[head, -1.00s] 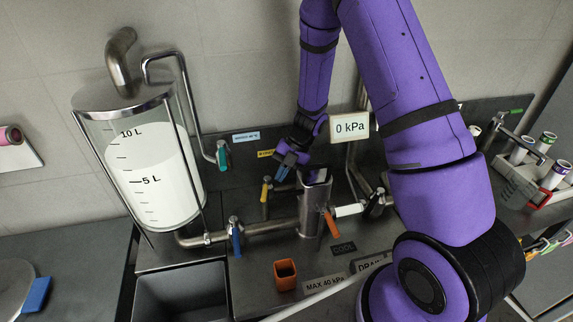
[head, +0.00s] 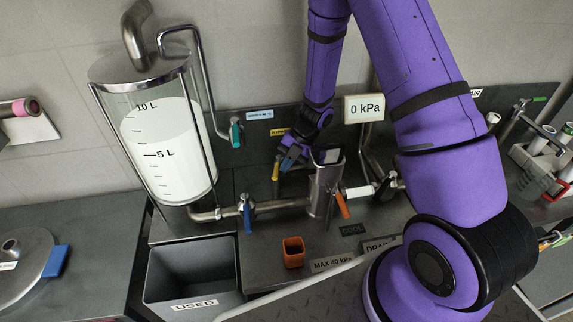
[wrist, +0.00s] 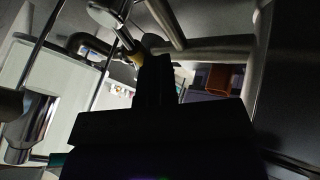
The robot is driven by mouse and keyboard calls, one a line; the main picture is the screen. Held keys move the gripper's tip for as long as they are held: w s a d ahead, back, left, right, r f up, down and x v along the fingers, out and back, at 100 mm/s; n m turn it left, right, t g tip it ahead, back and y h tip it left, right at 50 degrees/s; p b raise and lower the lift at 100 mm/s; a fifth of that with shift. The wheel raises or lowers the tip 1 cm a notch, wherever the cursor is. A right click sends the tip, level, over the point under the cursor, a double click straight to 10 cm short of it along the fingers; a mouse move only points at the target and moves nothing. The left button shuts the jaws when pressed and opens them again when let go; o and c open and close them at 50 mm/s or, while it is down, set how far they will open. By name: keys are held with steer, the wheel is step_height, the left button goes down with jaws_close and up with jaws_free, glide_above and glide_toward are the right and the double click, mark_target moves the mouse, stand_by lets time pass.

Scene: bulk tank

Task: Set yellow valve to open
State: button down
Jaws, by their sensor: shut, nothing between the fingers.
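The yellow valve handle (head: 276,170) stands upright on the pipework behind the main horizontal pipe, left of the steel cylinder. My gripper (head: 287,163) is just beside the top of the yellow handle, on its right. Its fingers are shut and hold nothing. In the wrist view a small yellow bit of the handle (wrist: 138,58) shows at the left edge of my dark fingers (wrist: 154,68). Whether fingers and handle touch cannot be told. The lower part of the valve is partly hidden.
The clear tank (head: 166,150) of white liquid stands left. Blue (head: 247,215), teal (head: 235,133), orange (head: 342,205) and white (head: 359,191) handles are nearby. An orange cup (head: 293,252) stands in front. The gauge sign (head: 364,108) reads 0 kPa. A USED bin (head: 192,278) is front left.

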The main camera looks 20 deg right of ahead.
steer(key=shift+a, duration=0.4)
steer(key=shift+w+a, duration=0.2)
steer(key=shift+a, duration=0.45)
steer(key=m, duration=0.1)
steer(key=m+t, duration=0.1)
steer(key=shift+w+a+m+t, duration=0.2)
steer(key=shift+a+m+t, duration=0.1)
steer(key=shift+a+m, duration=0.1)
steer(key=shift+w+a, duration=0.25)
steer(key=shift+a, duration=0.05)
steer(key=v, duration=1.1)
